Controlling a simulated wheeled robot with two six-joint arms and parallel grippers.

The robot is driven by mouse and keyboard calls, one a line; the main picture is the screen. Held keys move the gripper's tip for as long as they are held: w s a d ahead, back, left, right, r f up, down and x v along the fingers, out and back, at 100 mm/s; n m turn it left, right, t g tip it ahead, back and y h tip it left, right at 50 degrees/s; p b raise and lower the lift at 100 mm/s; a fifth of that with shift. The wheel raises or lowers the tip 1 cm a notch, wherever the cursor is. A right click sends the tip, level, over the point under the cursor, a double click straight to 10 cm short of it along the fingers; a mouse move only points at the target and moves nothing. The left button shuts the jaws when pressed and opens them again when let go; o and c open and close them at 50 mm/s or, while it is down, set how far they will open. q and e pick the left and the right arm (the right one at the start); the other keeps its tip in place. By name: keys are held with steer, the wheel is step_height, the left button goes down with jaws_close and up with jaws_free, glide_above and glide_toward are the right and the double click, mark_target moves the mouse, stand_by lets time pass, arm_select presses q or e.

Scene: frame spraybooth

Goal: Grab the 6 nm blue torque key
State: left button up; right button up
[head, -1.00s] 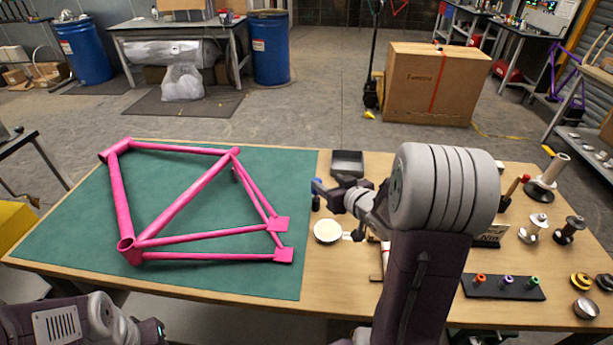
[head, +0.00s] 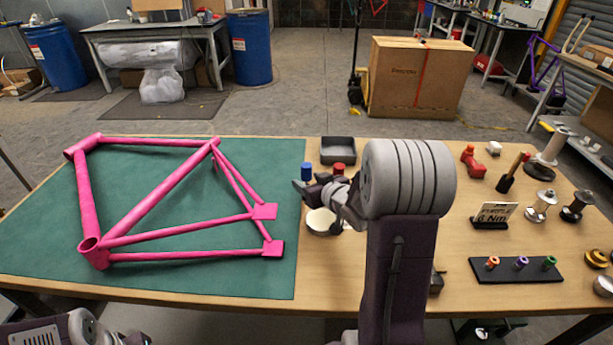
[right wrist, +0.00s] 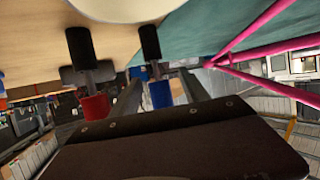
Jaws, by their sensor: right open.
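The blue-topped key (head: 306,172) stands at the back of the wooden table, just right of the green mat. It also shows in the right wrist view (right wrist: 160,93), with a grey stem and black end. My right gripper (head: 307,186) is open beside it, partly covering its lower part in the head view. In the right wrist view the blue top appears between my two grey fingers; I cannot tell whether they touch it. A red-topped key (head: 338,168) of like shape stands close to the right, also in the right wrist view (right wrist: 95,107). My left gripper is out of view.
A round white dish (head: 322,220) is below the gripper; a dark tray (head: 341,149) is behind. A pink frame (head: 150,195) lies on the mat. A black rack (head: 515,271) holds orange, purple and green keys; a sign (head: 494,214) behind appears to read "PURPLE 6 Nm".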

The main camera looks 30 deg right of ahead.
mark_target(302, 177)
steer(key=x, duration=0.5)
steer(key=shift+w+d+f+b, duration=0.2)
steer(key=shift+w+f+b, duration=0.05)
steer(key=shift+f+b, duration=0.05)
steer(key=shift+s+r, duration=0.1)
steer(key=shift+s, duration=0.05)
steer(key=c, duration=0.4)
jaws_close()
